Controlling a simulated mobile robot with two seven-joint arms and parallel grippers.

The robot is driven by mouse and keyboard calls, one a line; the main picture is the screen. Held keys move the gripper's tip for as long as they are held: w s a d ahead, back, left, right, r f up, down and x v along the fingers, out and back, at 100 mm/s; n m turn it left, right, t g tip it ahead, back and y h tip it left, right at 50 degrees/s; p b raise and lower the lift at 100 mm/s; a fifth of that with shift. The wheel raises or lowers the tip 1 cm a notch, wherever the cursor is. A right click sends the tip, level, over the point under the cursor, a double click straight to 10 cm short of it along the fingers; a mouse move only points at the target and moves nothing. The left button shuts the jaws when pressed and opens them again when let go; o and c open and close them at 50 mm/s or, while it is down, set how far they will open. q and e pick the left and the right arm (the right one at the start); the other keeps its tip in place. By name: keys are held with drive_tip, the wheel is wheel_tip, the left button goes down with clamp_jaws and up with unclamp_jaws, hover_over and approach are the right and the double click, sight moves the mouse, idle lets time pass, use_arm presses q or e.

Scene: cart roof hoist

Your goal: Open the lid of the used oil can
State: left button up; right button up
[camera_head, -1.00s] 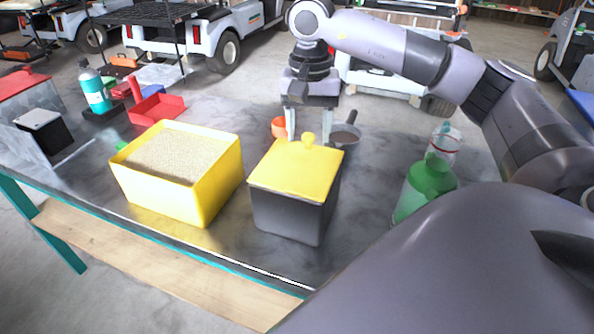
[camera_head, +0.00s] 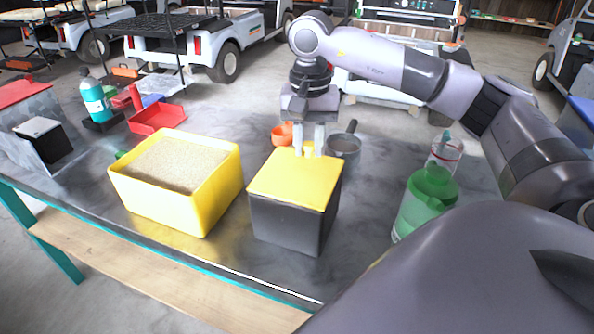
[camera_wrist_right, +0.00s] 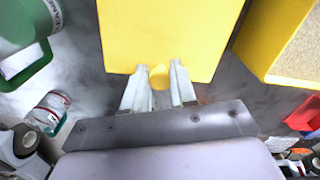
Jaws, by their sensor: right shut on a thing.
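The used oil can (camera_head: 290,220) is a dark box with a yellow lid (camera_head: 297,180) on the bench, near the middle of the head view. The lid lies flat on the can and looks closed. My right gripper (camera_head: 309,152) is at the lid's far edge, its fingers on either side of the yellow knob. In the right wrist view the gripper (camera_wrist_right: 159,75) is shut on the knob (camera_wrist_right: 159,76), with the lid (camera_wrist_right: 165,35) beyond it. My left gripper is not in view.
A yellow bin of granules (camera_head: 190,205) stands left of the can. A green jug (camera_head: 425,200) stands to the right. An orange cup (camera_head: 282,134) and a grey pan (camera_head: 344,146) sit behind. A red tray (camera_head: 157,119) and teal bottle (camera_head: 95,97) are back left.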

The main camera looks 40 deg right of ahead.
drive_tip(key=shift+r, duration=0.1)
drive_tip(key=shift+o, duration=0.2)
drive_tip(key=shift+s+a+r+p, duration=0.1)
drive_tip(key=shift+a+r+p, duration=0.15)
drive_tip(key=shift+r+p, duration=0.5)
drive_tip(key=shift+s+a+r+p, duration=0.1)
drive_tip(key=shift+a+r+p, duration=0.15)
drive_tip(key=shift+r+p, duration=0.45)
drive_tip(key=shift+r, duration=0.2)
drive_tip(key=shift+o, duration=0.2)
drive_tip(key=shift+s+a+r+p, duration=0.25)
drive_tip(key=shift+a+r+p, duration=0.25)
drive_tip(key=shift+r, duration=0.15)
drive_tip(key=shift+s+a+r+p, duration=0.25)
drive_tip(key=shift+a+r+p, duration=0.2)
drive_tip(key=shift+r, duration=0.2)
drive_tip(key=shift+a+r, duration=0.1)
drive_tip(key=shift+o, duration=0.4)
drive_tip(key=shift+s+a+r+p, duration=0.35)
drive_tip(key=shift+a+r+p, duration=0.1)
drive_tip(key=shift+a+r, duration=0.15)
drive_tip(key=shift+s+a+r+p, duration=0.3)
drive_tip(key=shift+a+r+p, duration=0.2)
drive_tip(key=shift+a, duration=0.2)
